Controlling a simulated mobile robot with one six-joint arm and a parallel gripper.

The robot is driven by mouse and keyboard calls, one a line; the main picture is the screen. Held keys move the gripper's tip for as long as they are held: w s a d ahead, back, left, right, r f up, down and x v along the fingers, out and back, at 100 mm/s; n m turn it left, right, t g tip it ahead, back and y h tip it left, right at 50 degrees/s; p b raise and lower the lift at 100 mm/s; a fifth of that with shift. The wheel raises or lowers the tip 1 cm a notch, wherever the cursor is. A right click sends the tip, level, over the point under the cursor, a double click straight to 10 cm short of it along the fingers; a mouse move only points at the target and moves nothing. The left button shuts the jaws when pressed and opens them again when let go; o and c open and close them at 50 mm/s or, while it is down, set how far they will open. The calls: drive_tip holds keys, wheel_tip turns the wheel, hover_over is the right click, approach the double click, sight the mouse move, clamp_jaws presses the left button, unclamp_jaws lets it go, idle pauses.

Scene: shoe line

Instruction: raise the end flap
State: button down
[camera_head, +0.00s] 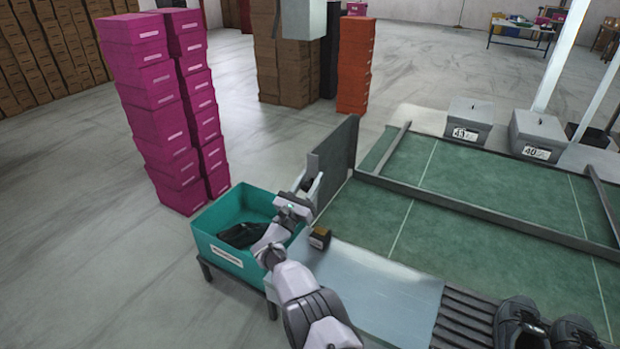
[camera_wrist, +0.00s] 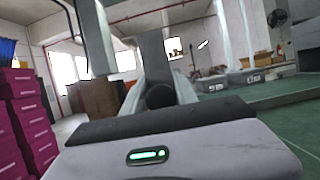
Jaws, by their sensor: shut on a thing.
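The end flap (camera_head: 340,160) is a dark grey-green panel. It stands nearly upright at the left end of the green-topped line (camera_head: 445,210). My gripper (camera_head: 313,182) is at the flap's near left edge, above the teal bin. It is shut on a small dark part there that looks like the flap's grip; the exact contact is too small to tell. In the wrist view my gripper (camera_wrist: 158,96) has a dark upright piece and a round dark knob between its pale fingers. Most of the flap is not clear in that view.
A teal bin (camera_head: 215,258) with a dark shoe (camera_head: 243,235) in it stands below my arm. Magenta boxes (camera_head: 160,110) are stacked behind it. A small dark block (camera_head: 319,238) sits by the metal plate (camera_head: 385,290). Black shoes (camera_head: 520,325) stand at the lower right.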

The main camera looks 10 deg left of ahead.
drive_tip(key=shift+d+f, duration=0.15)
drive_tip(key=shift+d, duration=0.05)
drive_tip(key=c, duration=1.1)
unclamp_jaws()
drive_tip(key=shift+c, duration=0.2)
drive_tip(key=shift+o, duration=0.3)
drive_tip(key=shift+d, duration=0.2)
drive_tip(key=shift+a, duration=0.1)
